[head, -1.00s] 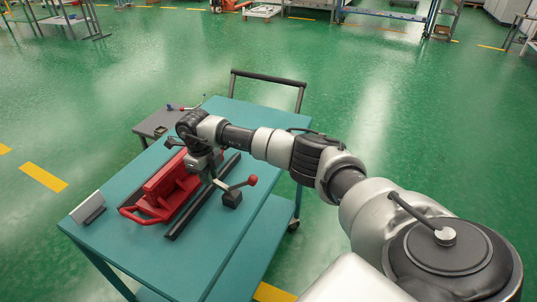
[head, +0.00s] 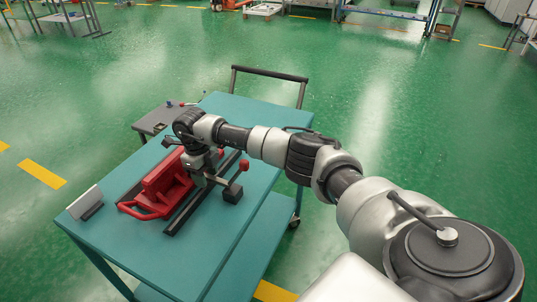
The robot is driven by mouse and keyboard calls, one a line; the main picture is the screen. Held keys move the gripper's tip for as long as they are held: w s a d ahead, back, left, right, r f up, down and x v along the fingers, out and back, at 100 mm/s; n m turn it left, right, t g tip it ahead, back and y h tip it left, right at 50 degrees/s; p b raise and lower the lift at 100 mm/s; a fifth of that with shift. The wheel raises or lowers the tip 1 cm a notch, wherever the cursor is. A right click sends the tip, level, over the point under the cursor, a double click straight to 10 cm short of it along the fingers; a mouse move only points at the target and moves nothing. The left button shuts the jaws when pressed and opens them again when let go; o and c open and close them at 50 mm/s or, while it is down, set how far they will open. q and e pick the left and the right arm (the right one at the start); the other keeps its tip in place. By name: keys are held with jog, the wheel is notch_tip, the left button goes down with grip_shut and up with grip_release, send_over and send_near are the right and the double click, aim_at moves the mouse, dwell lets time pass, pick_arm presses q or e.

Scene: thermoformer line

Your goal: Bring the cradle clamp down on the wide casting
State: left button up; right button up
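The wide casting is a red part (head: 150,205) lying on the teal cart top between dark rails. The clamp stands on a black block (head: 233,194) at the casting's right side. Its handle ends in a red knob (head: 244,166) and now points up and to the right. A grey clamp bar (head: 217,181) runs from near the block toward the casting; its contact with the casting is hidden. My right gripper (head: 203,168) is over the casting's far right part, close to the clamp. Its fingers are too small and covered to read. My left gripper is out of view.
The teal cart top (head: 225,230) is clear at the front right. A light tilted plate (head: 84,202) stands at its left edge. A black push handle (head: 270,73) rises at the far end.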

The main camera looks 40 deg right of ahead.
jog(key=shift+s+d, duration=0.1)
jog(key=shift+r, duration=0.2)
jog(key=shift+w+r+p, duration=0.15)
jog(key=shift+r+p, duration=0.95)
jog(key=shift+r, duration=0.6)
jog(key=shift+w+r+p, duration=0.15)
jog(key=shift+r+p, duration=0.95)
jog(key=shift+r, duration=0.55)
